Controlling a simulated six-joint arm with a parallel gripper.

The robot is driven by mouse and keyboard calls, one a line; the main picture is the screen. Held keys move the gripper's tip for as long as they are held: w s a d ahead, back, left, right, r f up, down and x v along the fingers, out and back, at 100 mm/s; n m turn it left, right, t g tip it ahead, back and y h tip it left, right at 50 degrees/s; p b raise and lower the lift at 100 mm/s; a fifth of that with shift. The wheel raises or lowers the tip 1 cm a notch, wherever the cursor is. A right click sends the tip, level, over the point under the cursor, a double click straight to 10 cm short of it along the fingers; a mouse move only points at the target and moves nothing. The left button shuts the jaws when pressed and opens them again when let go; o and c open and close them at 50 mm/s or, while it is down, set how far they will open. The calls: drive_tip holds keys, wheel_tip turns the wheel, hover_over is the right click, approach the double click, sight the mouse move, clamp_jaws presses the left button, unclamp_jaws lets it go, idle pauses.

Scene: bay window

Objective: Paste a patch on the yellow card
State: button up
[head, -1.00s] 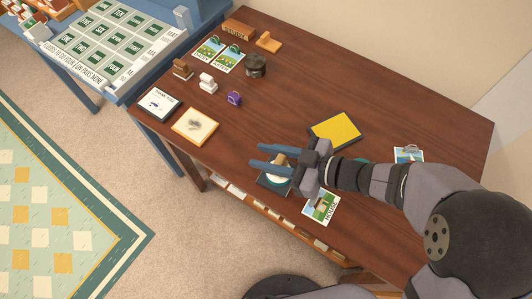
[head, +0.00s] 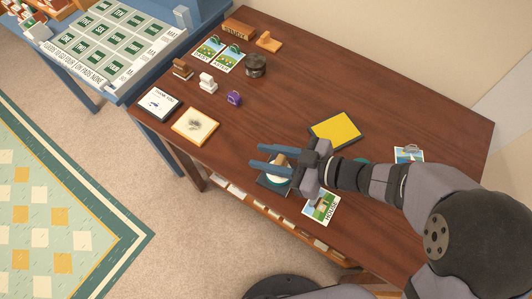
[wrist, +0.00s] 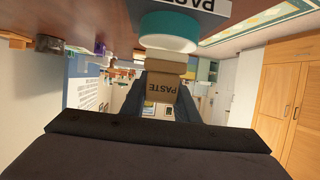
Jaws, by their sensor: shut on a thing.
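The yellow card (head: 334,130) lies flat on the table, on a dark backing, beyond my gripper. My gripper (head: 257,156) is low over the table's near side, its fingers pointing left. It is shut on the paste dabber (head: 281,160), which has a tan handle. In the wrist view the handle (wrist: 162,88) reads "PASTE" and sits between my fingers, with a teal round pad (wrist: 168,32) at its end. A dark paste tray (head: 267,187) is right under the dabber, with a white "PASTE" label (wrist: 195,4). Whether pad and tray touch is unclear.
A house picture card (head: 320,206) lies near the front edge, beside my gripper. Another picture card (head: 408,154) is partly behind my arm. Stamps, a framed pad (head: 195,126) and a dark round pot (head: 256,65) stand at the left. The middle of the table (head: 285,110) is clear.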

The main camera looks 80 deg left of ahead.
drive_tip(key=shift+d+f, duration=0.1)
drive_tip(key=shift+f, duration=0.35)
idle(2.1)
wheel_tip(320, 180, up, 7)
drive_tip(key=p, duration=0.7)
drive_tip(key=shift+p, duration=0.35)
